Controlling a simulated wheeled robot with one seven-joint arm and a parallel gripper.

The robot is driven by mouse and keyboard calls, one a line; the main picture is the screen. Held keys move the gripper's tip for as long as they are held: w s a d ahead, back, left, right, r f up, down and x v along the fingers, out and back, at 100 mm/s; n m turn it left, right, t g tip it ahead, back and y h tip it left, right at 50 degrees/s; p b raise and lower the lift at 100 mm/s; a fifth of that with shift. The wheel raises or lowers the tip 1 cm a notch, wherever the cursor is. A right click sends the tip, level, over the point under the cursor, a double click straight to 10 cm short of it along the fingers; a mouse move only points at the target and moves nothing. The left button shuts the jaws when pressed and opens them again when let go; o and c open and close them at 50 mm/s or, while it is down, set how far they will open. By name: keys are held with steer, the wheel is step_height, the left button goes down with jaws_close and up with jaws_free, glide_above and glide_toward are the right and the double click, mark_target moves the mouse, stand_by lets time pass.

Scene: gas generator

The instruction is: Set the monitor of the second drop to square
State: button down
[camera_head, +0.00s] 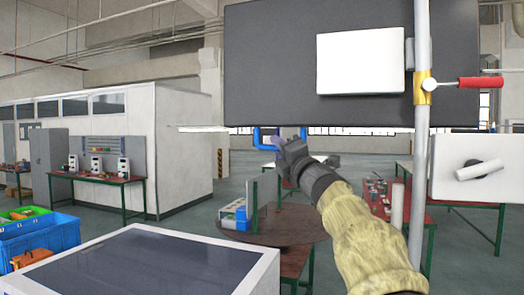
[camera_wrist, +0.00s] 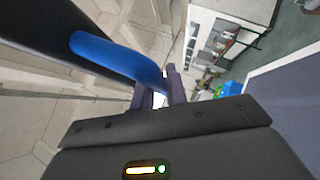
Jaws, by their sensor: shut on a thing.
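A large dark flat panel (camera_head: 270,70), which looks like the monitor, hangs at the upper right of the head view. A blue handle (camera_head: 260,139) sticks out below its lower edge. In the wrist view, the curved blue handle (camera_wrist: 105,50) runs from the dark panel to between my fingers. My gripper (camera_head: 292,145) is just under the panel and shut on the blue handle; its fingers (camera_wrist: 160,92) also show in the wrist view. Most of the held part is hidden by the fingers. The panel's lower edge looks about level in the head view.
A grey vertical pole (camera_head: 421,170) with a red lever (camera_head: 480,82) stands close at right. A white box with a knob (camera_head: 466,185) is beside it. A round brown table (camera_head: 300,232) stands behind my arm. A dark-topped white cabinet (camera_head: 150,262) fills the lower left foreground.

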steer(key=shift+d, duration=0.15)
stand_by(0.3)
steer(key=c, duration=1.6)
jaws_free()
steer(key=shift+w, duration=0.15)
steer(key=shift+o, duration=1)
steer(key=shift+w+f, duration=0.1)
steer(key=shift+w, duration=0.1)
steer(key=shift+s, duration=0.1)
steer(key=shift+s, duration=0.1)
steer(key=shift+s+d+f+b, duration=0.15)
steer(key=shift+s+f+b, duration=0.05)
steer(key=shift+b, duration=0.15)
steer(key=b+v, duration=0.8)
steer(key=v, duration=0.8)
steer(key=shift+s+d, duration=0.15)
steer(key=shift+s, duration=0.15)
